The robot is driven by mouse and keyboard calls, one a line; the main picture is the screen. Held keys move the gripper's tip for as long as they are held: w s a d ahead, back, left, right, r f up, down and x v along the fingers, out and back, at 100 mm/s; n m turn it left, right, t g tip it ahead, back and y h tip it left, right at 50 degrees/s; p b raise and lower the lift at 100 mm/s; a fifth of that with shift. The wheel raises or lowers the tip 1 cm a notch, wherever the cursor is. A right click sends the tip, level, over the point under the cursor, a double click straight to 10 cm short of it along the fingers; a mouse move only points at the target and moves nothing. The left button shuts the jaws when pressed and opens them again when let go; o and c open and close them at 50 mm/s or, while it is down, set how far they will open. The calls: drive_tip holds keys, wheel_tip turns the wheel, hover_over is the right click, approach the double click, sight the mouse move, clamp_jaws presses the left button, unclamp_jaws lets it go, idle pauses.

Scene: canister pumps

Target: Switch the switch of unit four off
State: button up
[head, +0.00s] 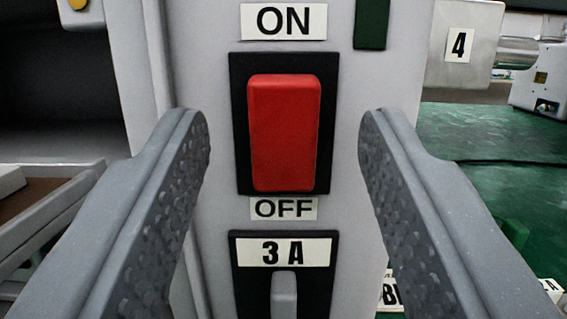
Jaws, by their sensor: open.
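A red rocker switch (284,133) in a black frame fills the middle of the head view, on a light grey upright panel (215,215). An ON label (283,21) is above it and an OFF label (283,208) below it. I cannot tell surely which end of the rocker is pressed in. My gripper (284,140) is open, with one finger on each side of the switch and nothing between them but the view of it. A label with the number 4 (459,45) is on a grey block at the upper right.
Below the switch is a black plate marked 3 A (297,252) with a grey lever (284,294). A dark green strip (371,22) is at the top. A green surface (480,150) lies at the right. A dark recess and a ledge are at the left.

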drive_tip(key=p+v, duration=0.3)
drive_tip(key=v, duration=1)
drive_tip(key=shift+w+r, duration=0.1)
drive_tip(key=s+r+g+h+p, duration=0.1)
drive_tip(key=s+r+g+p, duration=0.15)
drive_tip(key=r, duration=1.15)
drive_tip(key=s+r+g+h+p, duration=0.1)
drive_tip(key=s+r+p, duration=0.15)
drive_tip(key=r, duration=1.15)
drive_tip(key=s+r+g+p, duration=0.2)
drive_tip(key=s+r, duration=1.5)
drive_tip(key=s, duration=0.3)
drive_tip(key=shift+s+m+y, duration=0.2)
drive_tip(key=shift+m+y, duration=0.1)
drive_tip(key=shift+y, duration=0.1)
